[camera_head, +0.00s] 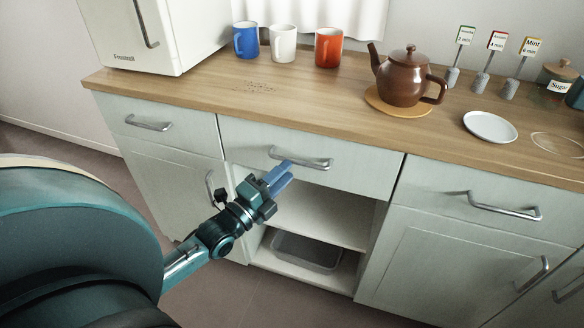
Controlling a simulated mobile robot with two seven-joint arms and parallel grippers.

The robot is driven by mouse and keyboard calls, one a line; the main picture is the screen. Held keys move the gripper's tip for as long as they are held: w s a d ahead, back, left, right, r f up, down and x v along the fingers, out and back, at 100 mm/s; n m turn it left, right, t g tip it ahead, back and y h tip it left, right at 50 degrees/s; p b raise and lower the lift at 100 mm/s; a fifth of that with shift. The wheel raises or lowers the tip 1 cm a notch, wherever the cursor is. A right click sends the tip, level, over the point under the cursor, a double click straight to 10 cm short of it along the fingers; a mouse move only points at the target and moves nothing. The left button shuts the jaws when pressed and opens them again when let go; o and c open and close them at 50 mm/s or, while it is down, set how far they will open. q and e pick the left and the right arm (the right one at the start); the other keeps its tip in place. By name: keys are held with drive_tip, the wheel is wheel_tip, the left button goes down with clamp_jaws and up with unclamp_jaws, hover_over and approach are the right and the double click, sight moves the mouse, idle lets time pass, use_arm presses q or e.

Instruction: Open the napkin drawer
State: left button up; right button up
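Three drawers sit under the counter: a left drawer (185,129), a middle drawer (355,176) and a right drawer (430,188). All look shut, with grey bar handles. No label shows which one is the napkin drawer. My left gripper (288,170) has blue fingers and is in front of the middle drawer. Its fingertips overlap the lower left part of the middle drawer's handle (315,164) in the picture. I cannot tell whether they touch it, or how far apart the fingers are. My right gripper is out of view.
The wooden counter (330,105) holds a white microwave (165,55), several mugs, a brown teapot (402,80), a white saucer (490,126), tea label stands and a sugar jar (556,80). Below the middle drawer is an open shelf (325,219) with a grey bin (306,252) underneath.

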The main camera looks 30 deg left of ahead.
use_arm(q)
drive_tip(key=x, duration=0.3)
drive_tip(key=shift+w, duration=0.2)
clamp_jaws()
idle(0.5)
